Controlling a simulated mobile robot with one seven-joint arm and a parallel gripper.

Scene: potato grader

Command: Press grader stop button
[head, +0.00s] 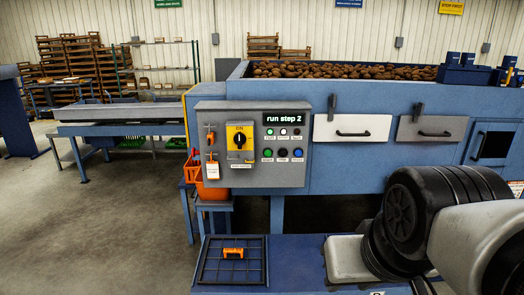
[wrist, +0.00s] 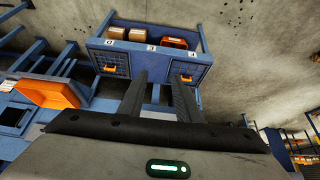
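The grey grader control panel (head: 222,112) is in the middle of the head view, its display (head: 283,118) reading "run step 2". Under the display are two rows of small buttons and lamps. My arm is at the lower right of the head view, well apart from the panel. In the wrist view my gripper (wrist: 160,80) shows two separated fingers with nothing between them. The panel is not recognizable in the wrist view.
A yellow rotary switch (head: 240,138) and a hanging tag (head: 212,171) are on the panel's left. An orange bin (head: 212,190) hangs below. A blue bench with a black grid (head: 210,262) and orange handle (head: 233,252) stands in front. Open floor lies left.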

